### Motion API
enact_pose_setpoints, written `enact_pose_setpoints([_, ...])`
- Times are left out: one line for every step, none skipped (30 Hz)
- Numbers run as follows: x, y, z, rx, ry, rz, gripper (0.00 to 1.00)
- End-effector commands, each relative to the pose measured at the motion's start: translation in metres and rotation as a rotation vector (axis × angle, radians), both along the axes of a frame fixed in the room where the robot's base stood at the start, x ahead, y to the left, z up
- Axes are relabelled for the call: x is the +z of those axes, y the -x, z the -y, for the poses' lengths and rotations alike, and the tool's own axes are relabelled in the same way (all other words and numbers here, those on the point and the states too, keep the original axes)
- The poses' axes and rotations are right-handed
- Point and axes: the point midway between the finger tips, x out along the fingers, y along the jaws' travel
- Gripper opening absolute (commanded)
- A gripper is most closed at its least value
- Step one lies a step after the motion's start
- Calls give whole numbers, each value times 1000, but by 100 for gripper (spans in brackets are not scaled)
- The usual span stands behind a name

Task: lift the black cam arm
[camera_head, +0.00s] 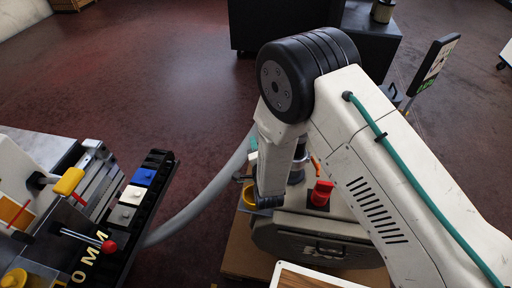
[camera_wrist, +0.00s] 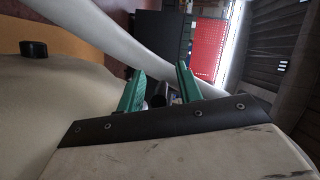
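In the wrist view my gripper (camera_wrist: 160,88) shows two green fingers standing apart, past a dark bolted plate. A small black part (camera_wrist: 160,95) shows between the fingers, close to the pale grey hose (camera_wrist: 122,40). It may be the black cam arm, but most of it is hidden and I cannot tell whether a finger touches it. The hose (camera_head: 205,195) there runs up behind my arm beside the beige machine (camera_head: 325,228).
A red knob (camera_head: 321,192) stands on the machine, right of my wrist. A bench at left holds a black strip with blue and white blocks (camera_head: 132,195) and a red-tipped lever (camera_head: 108,246). A black knob (camera_wrist: 34,49) shows at left in the wrist view. Open floor lies behind.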

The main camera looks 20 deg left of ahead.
Motion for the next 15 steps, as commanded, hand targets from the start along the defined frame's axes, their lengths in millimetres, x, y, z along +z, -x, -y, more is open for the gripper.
enact_pose_setpoints([0,2,1,0,0,-1,35])
enact_pose_setpoints([1,5,2,0,0,0,35])
enact_pose_setpoints([1,9,4,1,0,0,35])
enact_pose_setpoints([1,13,6,1,1,-1,35])
enact_pose_setpoints([2,17,9,2,1,-1,35])
enact_pose_setpoints([3,23,12,1,2,-2,35])
enact_pose_setpoints([3,28,15,2,1,-1,35])
enact_pose_setpoints([4,33,17,2,3,-2,35])
enact_pose_setpoints([5,39,20,2,3,-1,35])
enact_pose_setpoints([6,43,23,2,2,-1,35])
enact_pose_setpoints([6,47,26,1,2,-2,35])
enact_pose_setpoints([7,52,28,2,1,-1,35])
enact_pose_setpoints([8,56,30,2,1,-1,35])
enact_pose_setpoints([8,59,31,2,1,-1,35])
enact_pose_setpoints([9,62,33,1,1,0,35])
